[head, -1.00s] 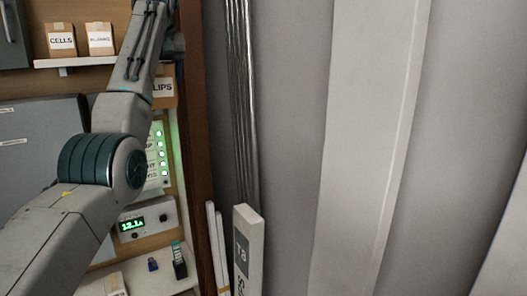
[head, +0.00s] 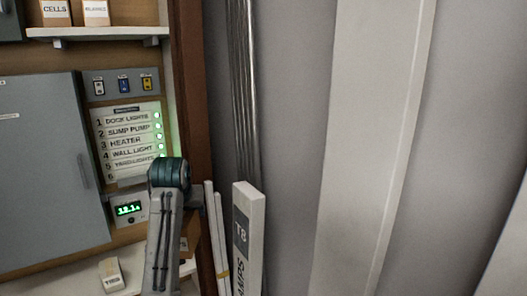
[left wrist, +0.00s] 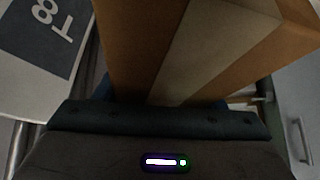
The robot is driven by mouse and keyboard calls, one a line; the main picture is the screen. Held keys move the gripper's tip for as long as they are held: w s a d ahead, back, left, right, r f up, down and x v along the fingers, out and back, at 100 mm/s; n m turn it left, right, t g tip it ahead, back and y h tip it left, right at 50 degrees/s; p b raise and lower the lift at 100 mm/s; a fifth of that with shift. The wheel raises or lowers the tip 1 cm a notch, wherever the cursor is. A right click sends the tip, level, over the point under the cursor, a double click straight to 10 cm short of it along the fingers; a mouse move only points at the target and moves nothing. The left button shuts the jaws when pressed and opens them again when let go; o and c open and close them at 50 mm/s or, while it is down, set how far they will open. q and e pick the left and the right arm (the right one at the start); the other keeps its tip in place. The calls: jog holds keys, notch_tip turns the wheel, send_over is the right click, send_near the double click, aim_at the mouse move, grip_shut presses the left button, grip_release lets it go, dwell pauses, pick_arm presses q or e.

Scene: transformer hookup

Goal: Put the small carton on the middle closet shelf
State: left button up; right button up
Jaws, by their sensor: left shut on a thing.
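A brown carton (left wrist: 215,50) with a pale tape strip fills the upper part of the left wrist view. My left gripper (left wrist: 163,97) is shut on it. In the head view, part of this carton (head: 190,236) shows low beside my left arm, in front of the closet's right side; the arm hides the rest and the gripper's fingers. An upper closet shelf (head: 95,33) bears a CELLS carton (head: 55,10) and another labelled carton (head: 96,11). A lower board (head: 70,283) bears a small TIES carton (head: 112,275). I cannot tell which shelf is the middle one. My right gripper is not in view.
A grey cabinet door (head: 50,160) and a labelled switch panel (head: 125,140) line the closet back. A lit display box (head: 128,209) sits below. A brown post (head: 188,90), white tubes (head: 216,235) and a tall T8 box (head: 243,235) stand right of the arm.

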pick_arm(q)
jog(key=s+f+m+b, duration=0.1)
jog(key=s+f+b, duration=0.2)
jog(key=s+f, duration=1.3)
jog(key=shift+s+d+f+h+b, duration=0.2)
jog(key=shift+s+h+b, duration=0.1)
jog(key=shift+s, duration=0.6)
jog(key=shift+a, duration=0.1)
